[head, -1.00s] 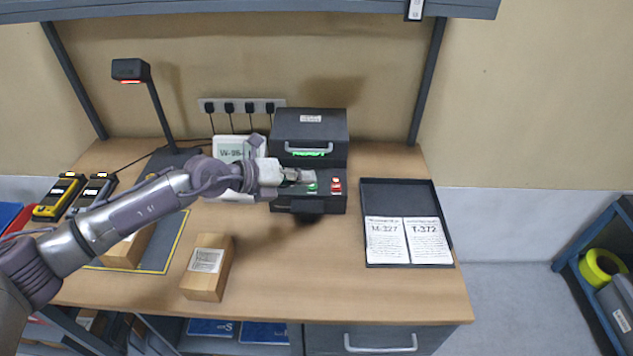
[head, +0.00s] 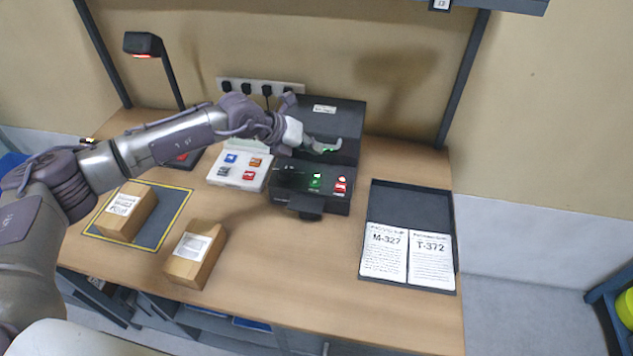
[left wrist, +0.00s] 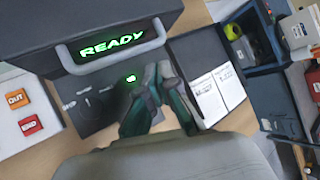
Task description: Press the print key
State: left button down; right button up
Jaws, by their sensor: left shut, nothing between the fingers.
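The black label printer (head: 318,118) stands at the back of the bench, with its low key panel (head: 290,182) in front. A green key (head: 315,183) and a red key (head: 340,187) sit on the panel's right part. In the left wrist view the green key (left wrist: 130,78) glows just left of my fingertips, and the display (left wrist: 112,44) reads READY. My left gripper (head: 332,147) is shut and empty, raised over the back of the panel before the printer's front, apart from the keys. It partly hides the printer's handle and display in the head view. My right gripper is not seen.
A white pad (head: 240,172) with several coloured keys lies left of the printer. A black tray (head: 376,215) with two printed sheets lies to the right. Cardboard boxes (head: 195,255) (head: 128,211) stand at front left, one on a yellow-edged mat. The bench's front middle is clear.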

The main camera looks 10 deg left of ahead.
aim_at(312, 183)
pick_arm(q)
notch_tip(312, 183, down, 3)
jog(key=shift+a+r+b, duration=0.1)
jog(key=shift+r+b, duration=0.05)
jog(key=shift+b, duration=0.65)
notch_tip(312, 183, down, 5)
jog(key=b, duration=0.3)
jog(key=shift+r, duration=0.1)
jog(key=shift+f+b, duration=0.45)
jog(key=shift+f, duration=0.05)
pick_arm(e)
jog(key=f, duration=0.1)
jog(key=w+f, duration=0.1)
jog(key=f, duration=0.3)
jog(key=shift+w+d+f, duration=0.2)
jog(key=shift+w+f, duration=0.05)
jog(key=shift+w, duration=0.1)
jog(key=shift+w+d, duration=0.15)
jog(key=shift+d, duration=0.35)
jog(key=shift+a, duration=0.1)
pick_arm(q)
jog(key=shift+f, duration=0.4)
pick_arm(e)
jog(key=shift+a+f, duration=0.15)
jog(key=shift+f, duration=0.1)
